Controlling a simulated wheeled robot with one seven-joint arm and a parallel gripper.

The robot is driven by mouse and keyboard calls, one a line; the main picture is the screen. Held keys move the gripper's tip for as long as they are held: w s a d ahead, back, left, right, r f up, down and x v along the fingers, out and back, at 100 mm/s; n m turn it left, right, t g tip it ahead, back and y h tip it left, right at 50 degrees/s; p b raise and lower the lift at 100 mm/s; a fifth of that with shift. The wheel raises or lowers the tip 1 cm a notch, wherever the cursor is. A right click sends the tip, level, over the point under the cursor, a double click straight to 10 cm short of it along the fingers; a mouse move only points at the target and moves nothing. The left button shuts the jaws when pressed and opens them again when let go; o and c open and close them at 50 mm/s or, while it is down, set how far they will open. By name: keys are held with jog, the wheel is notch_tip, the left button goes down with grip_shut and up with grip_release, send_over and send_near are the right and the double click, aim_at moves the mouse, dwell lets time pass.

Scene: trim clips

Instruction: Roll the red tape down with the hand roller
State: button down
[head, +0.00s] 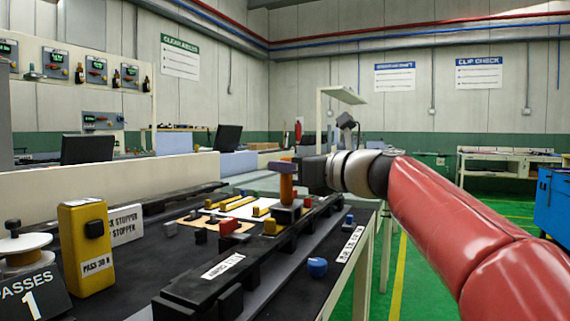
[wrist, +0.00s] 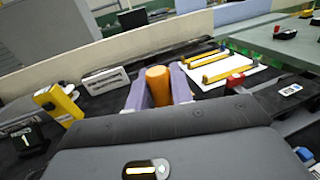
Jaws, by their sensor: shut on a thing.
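My gripper (head: 283,167) is shut on an upright orange handle (head: 287,187), which I take to be the hand roller's. A dark block shows just below the handle, at the long black rail (head: 225,272); whether it touches the rail I cannot tell. In the wrist view the orange handle (wrist: 158,84) stands between two lavender fingers, and its lower end is hidden by my gripper's body. A small red piece (head: 230,227) lies left of the handle, and a red piece (wrist: 236,80) shows in the wrist view. I cannot make out a strip of red tape.
A yellow device marked PASS 30 N (head: 86,250), a white spool (head: 25,243) and a PASSES 1 sign (head: 32,298) stand at the left. Yellow bars lie on a white sheet (wrist: 222,76). A blue knob (head: 317,267) sits right of the rail, near the table edge.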

jog(key=shift+w+d+f+p, duration=0.1)
jog(key=shift+w+d+p, duration=0.3)
jog(key=shift+w+p, duration=0.55)
jog(key=shift+w+d+f+p, duration=0.15)
jog(key=shift+w+d+p, duration=0.3)
jog(key=shift+w, duration=0.9)
jog(key=shift+w+d+f+p, duration=0.1)
jog(key=shift+w+d+p, duration=0.2)
jog(key=shift+w+p, duration=0.65)
jog(key=shift+w, duration=0.25)
jog(key=shift+r, duration=0.1)
notch_tip(320, 180, up, 8)
jog(key=p, duration=0.1)
jog(key=shift+r+p, duration=0.2)
jog(key=shift+p, duration=0.1)
jog(key=shift+s, duration=0.1)
